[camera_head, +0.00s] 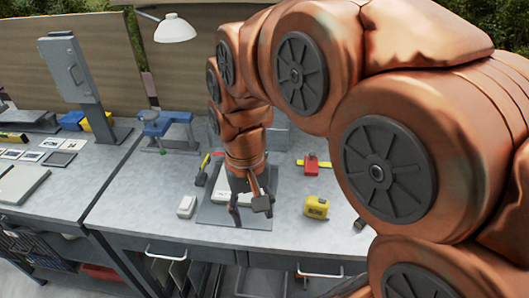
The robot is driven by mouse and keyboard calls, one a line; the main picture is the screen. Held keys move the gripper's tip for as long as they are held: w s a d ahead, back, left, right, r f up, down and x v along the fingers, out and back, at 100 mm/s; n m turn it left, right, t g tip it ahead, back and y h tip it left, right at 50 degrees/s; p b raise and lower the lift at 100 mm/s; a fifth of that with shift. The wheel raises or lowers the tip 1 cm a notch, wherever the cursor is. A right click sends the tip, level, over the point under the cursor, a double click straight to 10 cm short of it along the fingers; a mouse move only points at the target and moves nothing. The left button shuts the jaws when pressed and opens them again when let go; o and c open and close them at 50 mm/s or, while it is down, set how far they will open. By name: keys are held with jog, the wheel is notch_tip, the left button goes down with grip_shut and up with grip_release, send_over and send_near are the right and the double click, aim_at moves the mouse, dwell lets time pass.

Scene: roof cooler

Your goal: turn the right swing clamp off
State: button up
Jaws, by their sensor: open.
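My gripper (250,207) is open and points down over a grey plate (215,215) on the workbench. A pale piece (222,197) lies on the plate, partly behind a finger. I see no touch that I can be sure of. A small red block with a yellow bar across it (311,164) is on the bench to the right of my gripper. I cannot tell which part is the right swing clamp; my arm hides some of the area.
A yellow box-shaped item (316,207) stands right of my gripper. A small white box (187,206) is at its left. A blue vise-like stand (165,130) and a grey upright device (80,80) stand farther back left. The bench's front left is clear.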

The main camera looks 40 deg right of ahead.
jog(key=w+d+f+m+b, duration=0.2)
jog(key=w+d+m, duration=0.2)
jog(key=w+d, duration=0.3)
jog(key=w+d+f+m+t+b, duration=0.1)
jog(key=w+d+f+m+b, duration=0.1)
jog(key=w+d, duration=0.5)
jog(key=w+d+f+m+b, duration=0.2)
jog(key=w+d+m+b, duration=0.2)
jog(key=w, duration=1)
jog(key=shift+d+f+m, duration=0.15)
jog(key=shift+d+m, duration=0.25)
jog(key=shift+d, duration=0.55)
jog(key=shift+d+f+m, duration=0.1)
jog(key=shift+d+m, duration=0.3)
jog(key=shift+d, duration=0.55)
jog(key=shift+d+f, duration=0.2)
jog(key=shift+f, duration=0.05)
jog(key=shift+f+p, duration=0.3)
jog(key=shift+f, duration=3.4)
grip_shut()
